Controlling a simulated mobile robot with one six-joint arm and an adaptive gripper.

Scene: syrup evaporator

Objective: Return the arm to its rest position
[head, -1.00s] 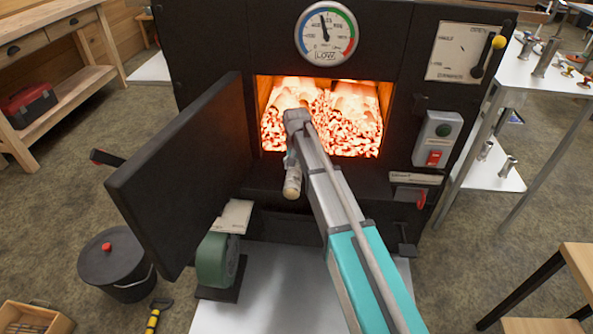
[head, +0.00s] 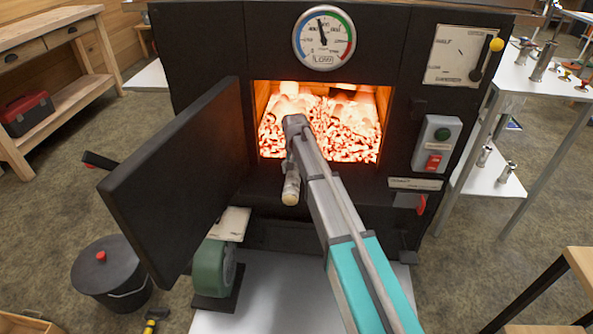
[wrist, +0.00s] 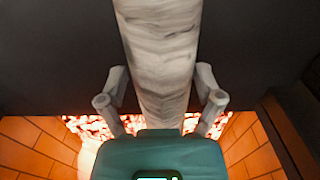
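My arm reaches to the open firebox (head: 345,125), where the fire glows. My gripper (wrist: 160,92) is at the mouth of the firebox, largely hidden by the wrist in the head view. In the wrist view its two fingers stand on either side of a pale, bark-covered log (wrist: 162,55) and appear to close on it. The log's cream end (head: 290,197) sticks out below the wrist in the head view. The log's other end is hidden behind the teal part of the gripper in the wrist view.
The black firebox door (head: 180,180) stands open at left, close to the arm. A green blower (head: 212,268) and a lidded black bucket (head: 110,268) are below it. A switch box (head: 432,143) and a red lever (head: 421,204) are at right. A white-topped table (head: 515,72) stands further right.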

